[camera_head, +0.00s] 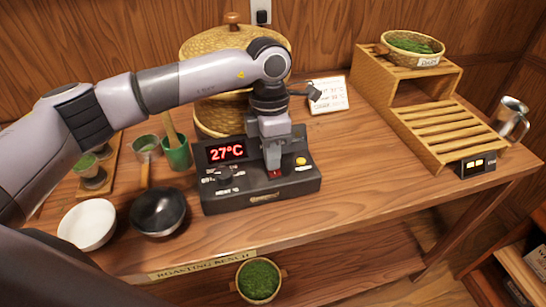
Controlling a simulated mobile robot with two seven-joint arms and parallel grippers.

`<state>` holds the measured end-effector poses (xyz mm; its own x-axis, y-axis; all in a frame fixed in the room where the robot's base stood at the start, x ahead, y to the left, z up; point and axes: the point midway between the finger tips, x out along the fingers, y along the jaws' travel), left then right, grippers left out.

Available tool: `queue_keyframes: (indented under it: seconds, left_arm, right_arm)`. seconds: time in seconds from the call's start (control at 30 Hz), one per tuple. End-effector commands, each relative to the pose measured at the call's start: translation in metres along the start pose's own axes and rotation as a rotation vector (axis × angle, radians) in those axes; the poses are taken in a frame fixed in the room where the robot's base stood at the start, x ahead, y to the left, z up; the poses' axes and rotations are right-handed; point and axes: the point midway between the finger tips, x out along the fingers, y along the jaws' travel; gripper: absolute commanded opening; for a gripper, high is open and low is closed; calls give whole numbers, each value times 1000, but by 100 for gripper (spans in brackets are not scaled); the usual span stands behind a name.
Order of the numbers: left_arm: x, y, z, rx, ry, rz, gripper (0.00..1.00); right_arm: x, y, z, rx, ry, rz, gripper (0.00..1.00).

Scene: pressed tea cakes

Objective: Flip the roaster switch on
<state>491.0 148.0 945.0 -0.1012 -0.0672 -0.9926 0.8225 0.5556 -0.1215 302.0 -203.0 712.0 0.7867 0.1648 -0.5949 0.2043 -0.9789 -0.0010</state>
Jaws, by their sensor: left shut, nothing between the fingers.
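The roaster control box (235,197) is a black unit on the wooden bench with a red display (226,152) reading 27°C, a dark knob on its left and a yellow button (301,161) on its right. My left gripper (273,168) is shut and points down over the box, between the display and the yellow button. A small red part (275,174), perhaps the switch, shows right at its fingertips. The gripper hides most of that part, so I cannot tell its position or whether they touch. My right gripper is not in view.
A woven steamer basket (216,115) stands behind the box. A black pan (158,212), a white bowl (88,224) and green cups stand at the left. A slatted wooden rack (440,123) stands at the right. The bench between box and rack is clear.

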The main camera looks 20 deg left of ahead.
Motion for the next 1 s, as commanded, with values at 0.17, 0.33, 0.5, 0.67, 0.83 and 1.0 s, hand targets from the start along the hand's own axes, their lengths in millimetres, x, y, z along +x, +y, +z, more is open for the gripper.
queue_keyframes:
  seconds: [0.17, 0.33, 0.5, 0.67, 0.83, 1.0]
  left_arm:
    - [-1, 0, 0, 0, -1, 0, 0]
    - [-18, -2, 0, 0, -2, 1, 0]
    - [-50, -5, 0, -1, -2, 3, 0]
    - [-82, -14, 0, 0, -5, 4, 0]
    - [-114, -23, 0, 0, -3, 2, 0]
    - [-132, -27, 0, -1, -1, 0, 0]
  right_arm:
    - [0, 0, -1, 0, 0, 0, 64]
    - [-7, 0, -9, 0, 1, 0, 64]
    - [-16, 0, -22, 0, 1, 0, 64]
    - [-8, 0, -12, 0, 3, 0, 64]
    - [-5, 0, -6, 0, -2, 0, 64]
    - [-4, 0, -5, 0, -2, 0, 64]
